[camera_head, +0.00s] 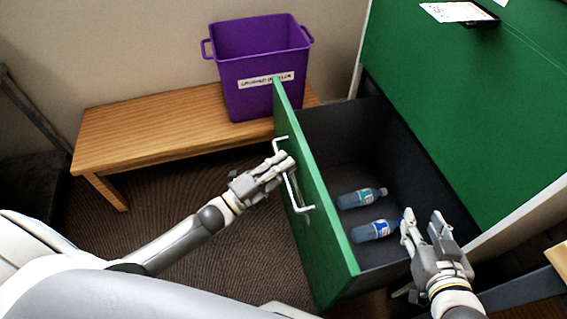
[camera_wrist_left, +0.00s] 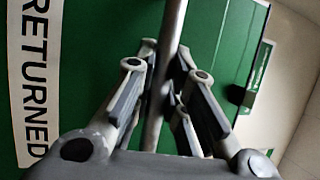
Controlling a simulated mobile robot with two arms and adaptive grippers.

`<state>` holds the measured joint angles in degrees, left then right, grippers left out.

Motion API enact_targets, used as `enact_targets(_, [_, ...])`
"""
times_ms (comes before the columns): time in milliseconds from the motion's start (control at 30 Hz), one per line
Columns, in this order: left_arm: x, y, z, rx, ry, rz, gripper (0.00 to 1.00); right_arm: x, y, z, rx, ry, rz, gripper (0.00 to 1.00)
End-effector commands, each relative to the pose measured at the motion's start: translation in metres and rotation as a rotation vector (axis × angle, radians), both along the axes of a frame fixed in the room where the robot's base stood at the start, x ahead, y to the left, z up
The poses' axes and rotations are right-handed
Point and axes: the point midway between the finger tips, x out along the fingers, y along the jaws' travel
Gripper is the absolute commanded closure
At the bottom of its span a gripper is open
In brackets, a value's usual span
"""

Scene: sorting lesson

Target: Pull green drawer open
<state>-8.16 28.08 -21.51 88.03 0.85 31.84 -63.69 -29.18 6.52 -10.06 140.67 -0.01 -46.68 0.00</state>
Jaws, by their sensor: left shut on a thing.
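The green drawer (camera_head: 312,200) stands pulled out from the green cabinet (camera_head: 480,100), its dark inside showing. Its metal handle (camera_head: 291,190) is on the outer face of the front panel. My left gripper (camera_head: 284,163) is shut on the handle; the bar also shows between its fingers in the left wrist view (camera_wrist_left: 163,90). Two bottles lie on the drawer floor, one nearer the back (camera_head: 362,197) and one nearer the front (camera_head: 375,231). My right gripper (camera_head: 424,222) is open and seems empty, above the drawer's right side near the front bottle.
A purple bin (camera_head: 262,95) with a label stands on a wooden bench (camera_head: 150,130) at the back left. Papers and a dark object (camera_head: 460,13) lie on the cabinet top. Carpet (camera_head: 160,200) is clear between the bench and my left arm. A "RETURNED" label (camera_wrist_left: 35,85) shows in the left wrist view.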

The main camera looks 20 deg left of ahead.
Motion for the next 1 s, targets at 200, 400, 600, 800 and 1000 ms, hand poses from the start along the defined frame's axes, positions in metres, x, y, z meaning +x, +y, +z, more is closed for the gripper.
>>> enact_targets(200, [-0.001,0.000,-0.002,0.002,0.003,0.000,0.77,0.000,0.000,0.000,0.000,-0.001,0.000,0.60])
enact_targets(400, [0.000,0.000,-0.001,0.001,0.002,0.000,0.77,0.000,0.000,0.000,0.000,-0.001,0.000,0.60])
enact_targets(600, [-0.008,0.004,-0.004,0.003,0.004,0.001,0.77,0.000,0.000,0.001,0.001,-0.004,0.000,0.60])
enact_targets(800, [-0.039,0.023,-0.010,0.003,0.007,0.000,0.77,0.000,0.000,0.001,0.001,-0.003,0.000,0.60])
enact_targets(1000, [-0.075,0.045,-0.018,0.003,0.007,0.000,0.77,0.000,0.000,0.001,0.001,-0.003,0.000,0.60])
